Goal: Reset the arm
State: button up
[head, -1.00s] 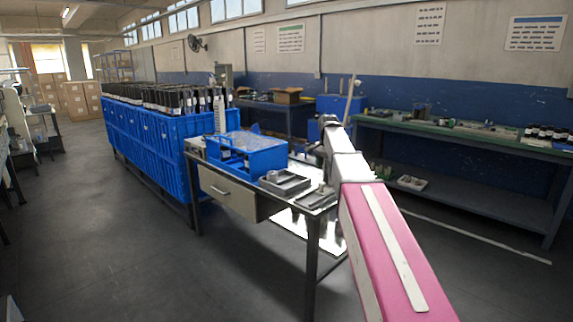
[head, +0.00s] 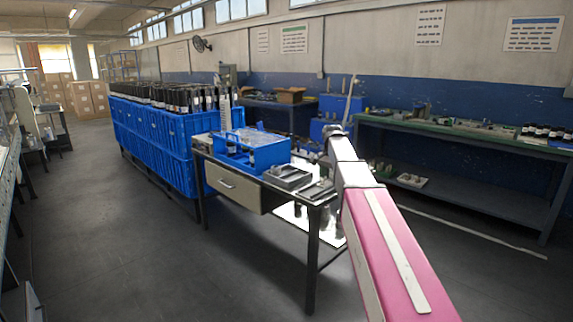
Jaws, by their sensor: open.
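My arm reaches up from the lower right of the head view, with a pink link (head: 392,255) and a white-grey link (head: 352,168) beyond it. Its far end (head: 336,134) stands in front of the right end of the worktable (head: 232,188). The gripper's fingers cannot be made out; they are hidden behind the arm or too small to see. Nothing held shows at the arm's end.
A blue crate (head: 268,157) and a grey tray (head: 288,176) stand on the worktable. A green-topped bench (head: 480,138) lines the right wall. The floor (head: 140,260) at front left is clear.

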jog(key=s+f+n, duration=0.8)
jog(key=s+f, duration=2.1)
jog(key=shift+s+d+f, duration=0.15)
jog(key=shift+d, duration=0.3)
